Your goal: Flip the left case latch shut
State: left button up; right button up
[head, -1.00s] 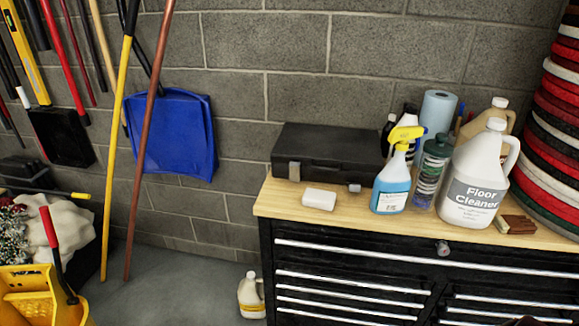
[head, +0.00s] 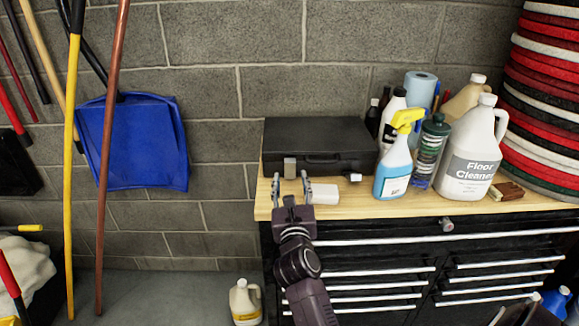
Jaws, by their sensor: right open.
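A black case (head: 325,135) lies on the wooden top of the cabinet with its lid down. Its left latch (head: 290,167) is a light grey plate standing tall against the front. The right latch (head: 355,177) looks smaller and sits lower. My right gripper (head: 290,182) is open and empty. Its two fingers point at the case front, one on each side of the left latch in the picture; I cannot tell whether they touch it. My left gripper is not in view.
A white block (head: 325,193) lies just right of my right gripper. A blue spray bottle (head: 393,172), a floor cleaner jug (head: 470,160) and other bottles crowd the counter's right side. The wooden top (head: 264,205) has little bare room in front of the case.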

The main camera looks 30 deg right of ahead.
aim_at(290, 163)
jog(key=shift+w+d+f+m+g, duration=0.15)
jog(key=shift+f+m+g, duration=0.15)
jog(key=shift+m, duration=0.2)
jog(key=shift+w+d, duration=0.1)
jog(key=shift+w, duration=0.1)
jog(key=x, duration=0.6)
jog(key=shift+d+f+p, duration=0.1)
jog(key=shift+p, duration=0.3)
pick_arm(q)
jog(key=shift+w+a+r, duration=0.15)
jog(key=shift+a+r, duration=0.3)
pick_arm(e)
jog(key=shift+w+d, duration=0.35)
jog(key=shift+w, duration=0.15)
jog(key=shift+c, duration=0.4)
